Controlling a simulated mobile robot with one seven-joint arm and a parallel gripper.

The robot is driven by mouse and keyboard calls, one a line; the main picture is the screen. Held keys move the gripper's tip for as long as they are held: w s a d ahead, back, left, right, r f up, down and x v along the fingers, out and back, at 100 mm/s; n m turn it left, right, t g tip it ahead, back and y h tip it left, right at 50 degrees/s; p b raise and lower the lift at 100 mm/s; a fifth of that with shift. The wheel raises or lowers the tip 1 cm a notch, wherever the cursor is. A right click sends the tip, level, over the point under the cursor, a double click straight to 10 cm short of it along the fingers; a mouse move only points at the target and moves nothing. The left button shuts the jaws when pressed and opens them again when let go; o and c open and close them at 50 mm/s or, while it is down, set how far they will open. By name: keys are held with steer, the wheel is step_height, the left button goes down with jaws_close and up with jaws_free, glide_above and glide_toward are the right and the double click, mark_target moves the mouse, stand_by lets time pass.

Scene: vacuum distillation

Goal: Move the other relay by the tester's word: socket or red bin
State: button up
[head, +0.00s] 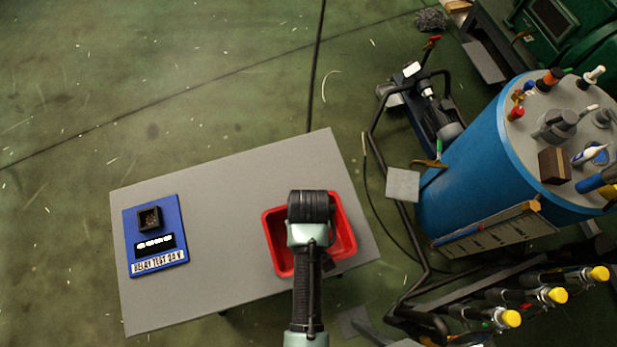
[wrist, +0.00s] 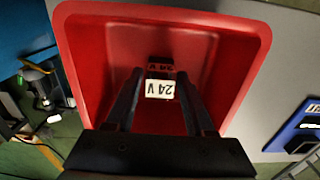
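The blue tester (head: 133,226), lettered "RELAY TEST" with "24 V", lies on the grey table's left side. Its black square socket (head: 150,219) shows a brownish inside and no relay standing up from it. White marks on its dark display (head: 155,243) are too small to read. The red bin (head: 279,249) stands at the table's right, under my gripper (wrist: 160,78). In the wrist view a dark relay (wrist: 160,90) with a white "24 V" label shows between the fingers, inside the bin outline. Red gaps show on both sides of it, so the fingers look open. A darker lettered face lies just beyond it.
The grey table (head: 220,230) is bare between tester and bin. A blue drum (head: 465,170) with tools on top and a black tube-framed cart stand close to the right of the table. Green floor (head: 150,80) is open behind and left.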

steer(key=shift+o, duration=1)
step_height(320, 180, up, 12)
steer(key=w+r+m+t, duration=0.1)
steer(key=w+r+t, duration=0.8)
steer(key=w+r, duration=0.8)
steer(key=w+r+t, duration=0.2)
steer(key=r+t, duration=0.1)
steer(key=r, duration=0.5)
steer(key=w+r+t, duration=0.3)
steer(key=r, duration=0.5)
step_height(320, 180, up, 16)
steer(key=s+m+t, duration=0.2)
steer(key=t, duration=0.3)
steer(key=s+r+t, duration=0.3)
steer(key=s+r, duration=0.2)
steer(key=r, duration=0.3)
steer(key=s+r+t, duration=0.4)
steer(key=s+r, duration=0.1)
steer(key=r, duration=0.4)
steer(key=shift+s+m+p, duration=0.25)
steer(key=shift+m+p, duration=0.05)
steer(key=shift+p, duration=0.05)
